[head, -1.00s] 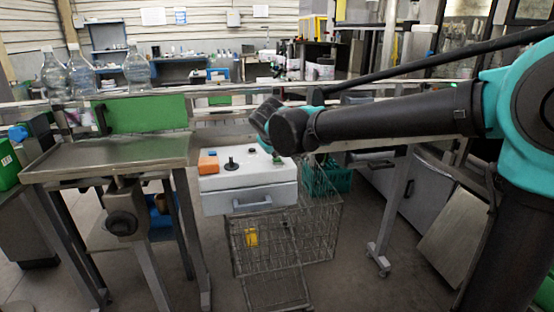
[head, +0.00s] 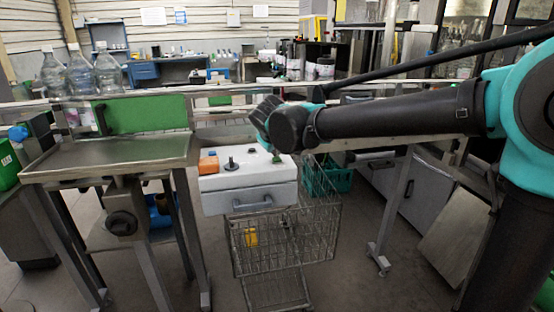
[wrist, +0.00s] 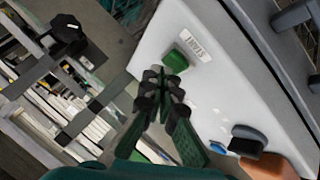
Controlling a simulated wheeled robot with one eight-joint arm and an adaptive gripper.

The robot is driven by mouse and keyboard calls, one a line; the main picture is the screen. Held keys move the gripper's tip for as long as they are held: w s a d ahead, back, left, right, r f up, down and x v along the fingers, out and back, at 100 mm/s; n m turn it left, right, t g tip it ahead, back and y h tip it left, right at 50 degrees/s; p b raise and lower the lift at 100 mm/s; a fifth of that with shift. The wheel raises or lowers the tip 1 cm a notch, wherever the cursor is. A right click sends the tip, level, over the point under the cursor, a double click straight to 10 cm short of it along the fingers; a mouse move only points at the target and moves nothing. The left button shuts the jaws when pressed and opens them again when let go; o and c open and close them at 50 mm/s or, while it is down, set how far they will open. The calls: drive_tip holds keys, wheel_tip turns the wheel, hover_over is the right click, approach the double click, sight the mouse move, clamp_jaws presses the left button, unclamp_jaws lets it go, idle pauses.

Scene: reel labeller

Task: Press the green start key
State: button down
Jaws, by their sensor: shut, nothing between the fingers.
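The green start key (wrist: 176,62) is a small block on the white top of the machine in the wrist view, beside a label reading START (wrist: 195,44). My gripper (wrist: 160,76) is shut and empty. Its fingertips show just short of the key in the picture; I cannot tell whether they touch it. In the head view the white labeller box (head: 250,198) stands near the middle, with my wrist above its right rear side. A small green patch shows there, and I cannot tell key from fingers.
An orange block (head: 208,163) and a black knob (head: 230,164) stand on the machine's top. A wire cart (head: 285,240) is beneath. A metal table (head: 105,155) with a green panel (head: 148,114) is at left. Bottles (head: 108,72) stand behind it.

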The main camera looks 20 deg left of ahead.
sight(277, 159)
drive_tip(key=shift+r, duration=0.5)
drive_tip(key=shift+r, duration=2.45)
drive_tip(key=d+f+m+g+h, duration=0.1)
drive_tip(key=d+f+m, duration=0.1)
drive_tip(key=d+f, duration=0.5)
drive_tip(key=d+f+m+g, duration=0.1)
drive_tip(key=d+f, duration=0.1)
drive_tip(key=d, duration=0.9)
drive_tip(key=d+f+m+h, duration=0.1)
drive_tip(key=d+f+m, duration=0.1)
drive_tip(key=d+f, duration=0.45)
drive_tip(key=s+d+f+m+g, duration=0.1)
drive_tip(key=s+d+f+m, duration=0.2)
drive_tip(key=s+d+f, duration=0.4)
drive_tip(key=s+d+f+m+g, duration=0.1)
drive_tip(key=s+d+f+m, duration=0.2)
drive_tip(key=s+d+f, duration=0.4)
drive_tip(key=s+d, duration=0.3)
drive_tip(key=d, duration=0.4)
drive_tip(key=shift+s+f+m+g, duration=0.25)
drive_tip(key=shift+s+m+g, duration=0.05)
drive_tip(key=shift+s+g, duration=0.1)
